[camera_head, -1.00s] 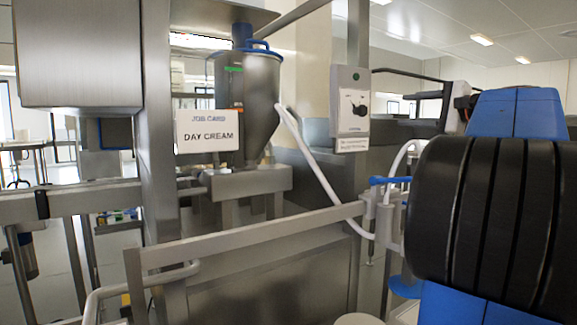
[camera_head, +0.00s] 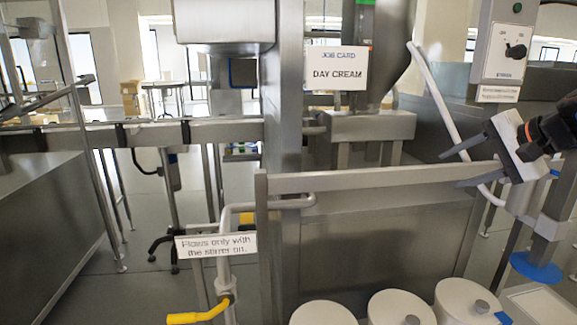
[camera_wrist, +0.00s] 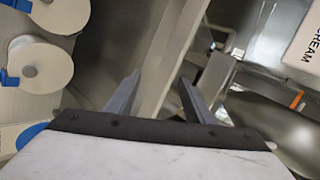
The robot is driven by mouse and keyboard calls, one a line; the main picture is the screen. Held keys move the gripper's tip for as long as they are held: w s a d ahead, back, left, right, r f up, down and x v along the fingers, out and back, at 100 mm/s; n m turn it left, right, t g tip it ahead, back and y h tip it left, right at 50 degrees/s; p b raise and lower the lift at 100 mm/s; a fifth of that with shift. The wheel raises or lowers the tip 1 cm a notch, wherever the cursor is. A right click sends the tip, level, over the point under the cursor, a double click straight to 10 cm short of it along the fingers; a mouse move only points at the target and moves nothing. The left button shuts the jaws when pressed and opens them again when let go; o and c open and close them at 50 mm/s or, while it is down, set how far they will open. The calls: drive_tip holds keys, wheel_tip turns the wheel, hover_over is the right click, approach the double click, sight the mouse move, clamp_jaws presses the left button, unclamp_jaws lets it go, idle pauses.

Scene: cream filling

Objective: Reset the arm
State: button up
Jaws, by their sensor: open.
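My gripper (camera_head: 452,168) is at the right of the head view, in front of the steel machine's top rail. Its two dark fingers point left and stand apart with nothing between them. In the wrist view the spread fingers (camera_wrist: 158,95) are also empty, with a steel rail behind them. Part of my arm shows at the right edge of the head view.
A job card reading DAY CREAM (camera_head: 337,68) hangs by the steel hopper. A switch box (camera_head: 503,45) stands at upper right. Several white tubs (camera_head: 388,305) sit below. A yellow-handled valve (camera_head: 198,313) is at lower left, near a sign (camera_head: 216,245).

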drive_tip(key=s+a+f+n+g+h, duration=0.1)
drive_tip(key=s+a+f+n, duration=0.2)
drive_tip(key=s+f, duration=0.3)
drive_tip(key=s+a+f+n+g+h, duration=0.1)
drive_tip(key=s+f+n, duration=0.4)
drive_tip(key=f, duration=0.6)
drive_tip(key=s+a+f+n+g+h, duration=0.2)
drive_tip(key=s+a+f+n, duration=0.2)
drive_tip(key=s+f, duration=0.4)
drive_tip(key=shift+s+a+f+g, duration=0.25)
drive_tip(key=shift+a+f+g, duration=0.25)
drive_tip(key=shift+a, duration=0.4)
